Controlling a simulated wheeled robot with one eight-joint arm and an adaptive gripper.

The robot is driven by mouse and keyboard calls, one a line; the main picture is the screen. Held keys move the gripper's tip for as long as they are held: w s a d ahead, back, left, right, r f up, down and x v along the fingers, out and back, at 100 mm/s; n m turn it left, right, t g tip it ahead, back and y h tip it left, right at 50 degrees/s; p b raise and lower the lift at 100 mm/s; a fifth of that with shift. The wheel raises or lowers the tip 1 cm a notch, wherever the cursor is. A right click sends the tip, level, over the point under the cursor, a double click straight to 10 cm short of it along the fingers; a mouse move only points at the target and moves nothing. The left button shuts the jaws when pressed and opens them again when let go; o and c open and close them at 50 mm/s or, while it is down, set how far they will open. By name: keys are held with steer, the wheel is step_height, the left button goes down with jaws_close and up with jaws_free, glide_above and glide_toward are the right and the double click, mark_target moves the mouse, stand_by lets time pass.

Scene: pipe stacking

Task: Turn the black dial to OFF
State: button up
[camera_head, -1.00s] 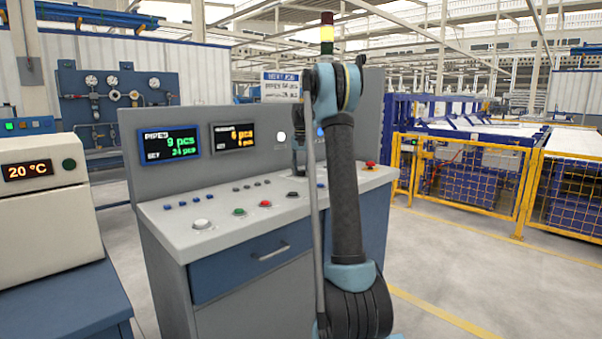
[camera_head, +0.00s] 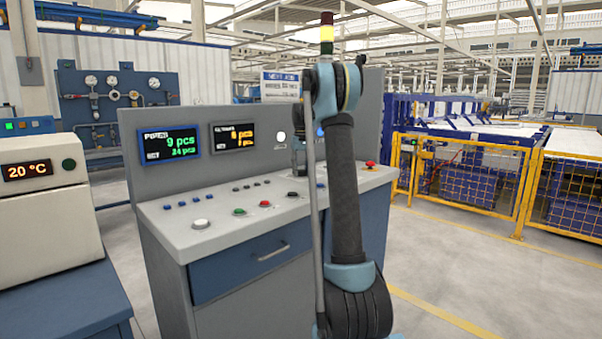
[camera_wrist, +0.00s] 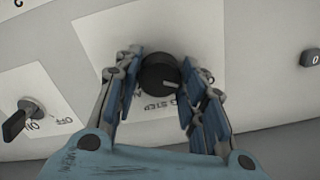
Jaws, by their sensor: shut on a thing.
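In the wrist view, a round black knob (camera_wrist: 158,73) stands on a pale label plate on the console. The upside-down lettering beside it partly reads "STEP". My gripper (camera_wrist: 160,64) has its blue-padded fingers on both sides of this knob and is shut on it. To the left, a second black dial (camera_wrist: 17,122) with a bar-shaped handle sits on its own plate. "OFF" is printed upside down beside it, with another mark close by. This dial is apart from the fingers. In the head view my arm hides most of the gripper and the knob.
The grey console (camera_head: 170,229) has coloured buttons, two displays and a red knob (camera_head: 371,164) at its right end. In the wrist view, a dark button marked 0 (camera_wrist: 311,58) is at the right. Yellow fencing (camera_head: 478,172) stands farther right, with open floor before it.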

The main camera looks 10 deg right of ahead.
mark_target(301, 170)
stand_by(0.3)
steer(key=o, duration=1.1)
steer(key=shift+c, duration=0.2)
step_height(301, 170, up, 12)
